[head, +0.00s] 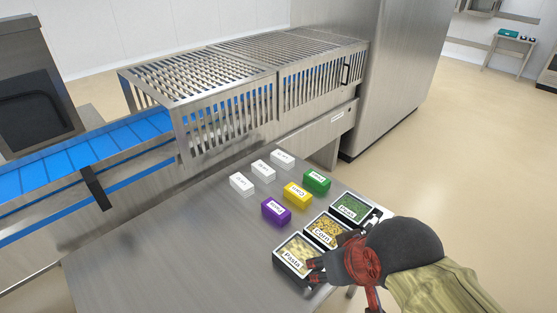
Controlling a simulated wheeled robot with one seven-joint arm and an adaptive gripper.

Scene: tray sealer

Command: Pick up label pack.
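Several small box-shaped label packs stand on the steel table. A purple one (276,211), a yellow one (297,194) and a green one (317,181) form a diagonal row. Three white ones, near (241,184), middle (263,170) and far (282,160), form another row behind to the left. Their white tops carry small print. My gripper (318,270), dark with red parts, is at the lower right, over the right side of the pasta tray (279,259). It is apart from all the packs. Its fingers overlap the tray, so their opening is unclear.
A corn tray (307,229) and a peas tray (338,203) stand behind the pasta tray, partly near my gripper. The steel table (170,249) is bare at left. A slatted guard (245,84) over a blue conveyor (79,152) borders the table's far side.

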